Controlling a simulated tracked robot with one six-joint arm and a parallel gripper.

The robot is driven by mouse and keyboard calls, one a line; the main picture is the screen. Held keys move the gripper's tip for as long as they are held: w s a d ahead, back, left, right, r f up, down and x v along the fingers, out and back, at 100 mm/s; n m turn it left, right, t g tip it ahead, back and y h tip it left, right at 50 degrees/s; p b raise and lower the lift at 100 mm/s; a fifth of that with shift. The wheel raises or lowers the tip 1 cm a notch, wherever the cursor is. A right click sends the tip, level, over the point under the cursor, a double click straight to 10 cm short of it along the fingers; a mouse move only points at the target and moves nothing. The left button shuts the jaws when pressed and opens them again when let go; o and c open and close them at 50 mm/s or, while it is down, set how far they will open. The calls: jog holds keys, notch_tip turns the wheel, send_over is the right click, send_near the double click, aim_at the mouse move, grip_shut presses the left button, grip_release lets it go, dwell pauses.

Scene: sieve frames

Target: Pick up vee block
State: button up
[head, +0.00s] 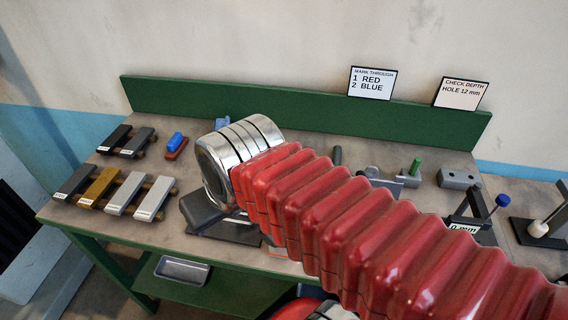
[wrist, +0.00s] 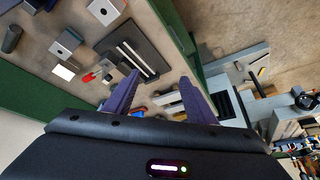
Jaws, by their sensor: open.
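My gripper (wrist: 159,77) shows in the wrist view as two dark purple fingers spread apart, with nothing held between them. In the head view my red arm and silver wrist cover the middle of the bench and hide much of the gripper. A grey piece that looks notched, possibly the vee block (head: 385,181), stands behind my arm, partly hidden. I cannot tell for certain that it is the vee block. In the wrist view, grey blocks with dark openings (wrist: 68,41) lie at the upper left, away from the fingers; I cannot tell which is the vee block.
A dark plate with two pale rails (wrist: 137,58) lies beyond the left finger. Several bars (head: 110,192) lie on the bench's left. A grey block with holes (head: 458,178) and a dark stand (head: 470,215) are on the right. A green back panel (head: 300,110) bounds the bench.

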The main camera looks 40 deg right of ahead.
jog(key=o, duration=0.3)
jog(key=shift+w+d+f+m+g, duration=0.25)
jog(key=shift+w+d+m+g, duration=0.2)
jog(key=shift+m, duration=0.45)
jog(key=shift+o, duration=0.6)
jog(key=w+d+f+m+g+y, duration=0.2)
jog(key=w+d+m, duration=0.2)
jog(key=d+m, duration=0.2)
jog(key=shift+w+m+y, duration=0.3)
jog(key=shift+m, duration=0.4)
jog(key=d+f+m+t+y, duration=0.1)
jog(key=d+f+m+t, duration=0.1)
jog(key=d+m, duration=0.4)
jog(key=d+f+m+t+y, duration=0.2)
jog(key=d+m, duration=0.4)
jog(key=d, duration=0.8)
jog(key=w+d+f+m+t+y, duration=0.1)
jog(key=d+f+m+t, duration=0.2)
jog(key=d+m, duration=0.3)
jog(key=shift+w+d+f+m+y, duration=0.15)
jog(key=shift+d+f+y, duration=0.1)
jog(key=shift+d, duration=1)
jog(key=shift+s+d+f+m+y, duration=0.1)
jog(key=shift+d+f+m+y, duration=0.1)
jog(key=shift+d, duration=1)
jog(key=shift+w, duration=0.1)
jog(key=x, duration=0.8)
jog(key=shift+w+a, duration=0.1)
jog(key=shift+w+a+f, duration=0.1)
jog(key=shift+w, duration=0.05)
